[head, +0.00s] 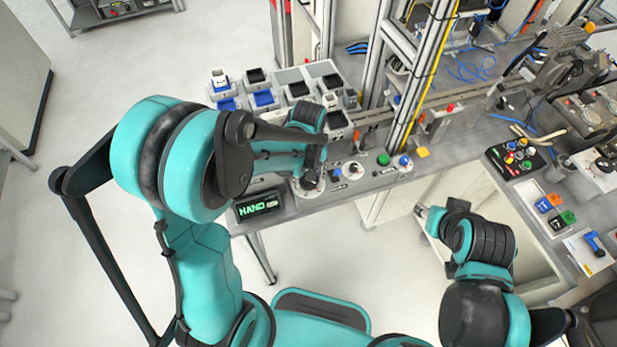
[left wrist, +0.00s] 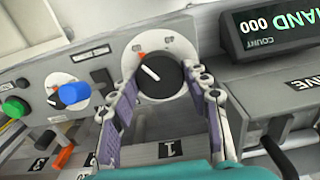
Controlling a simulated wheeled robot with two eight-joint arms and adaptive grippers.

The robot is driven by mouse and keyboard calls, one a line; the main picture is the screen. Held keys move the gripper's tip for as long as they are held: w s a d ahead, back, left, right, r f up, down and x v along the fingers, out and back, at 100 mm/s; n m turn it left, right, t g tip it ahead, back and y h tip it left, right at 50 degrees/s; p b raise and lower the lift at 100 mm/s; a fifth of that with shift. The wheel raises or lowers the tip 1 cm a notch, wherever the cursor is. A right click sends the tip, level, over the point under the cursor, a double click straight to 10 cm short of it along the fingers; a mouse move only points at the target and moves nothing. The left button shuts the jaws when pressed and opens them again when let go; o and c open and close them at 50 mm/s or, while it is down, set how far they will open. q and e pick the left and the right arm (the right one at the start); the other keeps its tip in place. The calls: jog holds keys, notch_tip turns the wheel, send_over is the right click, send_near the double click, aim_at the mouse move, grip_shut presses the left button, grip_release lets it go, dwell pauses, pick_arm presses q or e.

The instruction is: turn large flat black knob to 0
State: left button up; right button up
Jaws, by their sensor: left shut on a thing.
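The large flat black knob (left wrist: 160,82) sits on a round pale dial plate (left wrist: 183,48) on a grey panel in the left wrist view. Its white pointer line slants to the upper left, close to an orange-red mark on the plate. Small dark labels on the plate are too small to read. My left gripper (left wrist: 162,74) is shut on the knob, one finger at each side. In the head view the left gripper (head: 316,165) is over the dial plate (head: 308,188), and the knob is mostly hidden. My right gripper (head: 422,210) is low at the right, its jaws unclear.
A smaller blue knob (left wrist: 73,93) and a green button (left wrist: 15,107) lie left of the dial in the wrist view. A display reading HAND (left wrist: 268,28) stands at the right. Several bins (head: 262,98) stand behind the arm. Metal posts (head: 380,60) rise beyond the panel.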

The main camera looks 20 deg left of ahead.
pick_arm(q)
jog(key=m+b, duration=0.1)
jog(key=m, duration=0.4)
jog(key=shift+m, duration=0.3)
jog(key=m, duration=0.6)
jog(key=shift+b, duration=0.4)
jog(key=m, duration=0.6)
jog(key=shift+m+b, duration=0.3)
jog(key=m, duration=0.5)
jog(key=shift+m, duration=0.7)
jog(key=o, duration=1.2)
jog(key=shift+c, duration=0.2)
notch_tip(320, 180, up, 12)
